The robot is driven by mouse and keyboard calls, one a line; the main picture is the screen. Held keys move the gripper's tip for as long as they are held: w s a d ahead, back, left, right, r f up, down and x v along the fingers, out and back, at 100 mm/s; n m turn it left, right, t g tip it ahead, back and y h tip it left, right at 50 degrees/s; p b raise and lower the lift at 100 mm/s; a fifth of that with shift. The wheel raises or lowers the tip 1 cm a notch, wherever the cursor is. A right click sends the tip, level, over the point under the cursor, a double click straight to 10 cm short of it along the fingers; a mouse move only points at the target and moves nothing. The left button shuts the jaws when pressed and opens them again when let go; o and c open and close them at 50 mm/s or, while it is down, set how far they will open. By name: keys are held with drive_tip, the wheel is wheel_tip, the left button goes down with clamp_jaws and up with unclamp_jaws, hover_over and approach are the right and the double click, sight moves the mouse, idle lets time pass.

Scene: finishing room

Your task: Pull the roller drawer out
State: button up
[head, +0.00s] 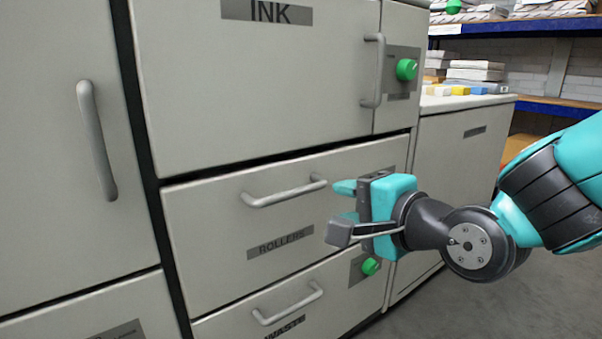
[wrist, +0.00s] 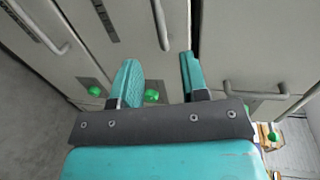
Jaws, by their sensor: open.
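The roller drawer (head: 300,225) is a pale grey front with a dark label reading ROLLERS (head: 281,242). It looks flush with the cabinet, so shut. Its bar handle (head: 285,192) runs across near the top edge. My gripper (head: 342,210) is open and empty, to the right of the handle and apart from it. In the wrist view the roller drawer's handle (wrist: 160,25) lies ahead, beyond the gap between my two teal fingers (wrist: 158,75). A green knob (wrist: 151,96) shows between the fingers; my gripper hides it in the head view.
The INK front (head: 270,80) above has an upright handle (head: 374,70) and green knob (head: 406,69). The WASTE drawer (head: 300,290) below has its own handle (head: 288,304). A tall door (head: 60,150) stands at left. Free floor (head: 430,310) shows at lower right.

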sight(303, 192)
drive_tip(key=p+x, duration=0.4)
drive_tip(key=x, duration=0.7)
drive_tip(key=shift+w+f, duration=0.2)
drive_tip(key=shift+f, duration=0.05)
drive_tip(key=shift+w+a, duration=0.35)
drive_tip(key=shift+w, duration=0.25)
clamp_jaws()
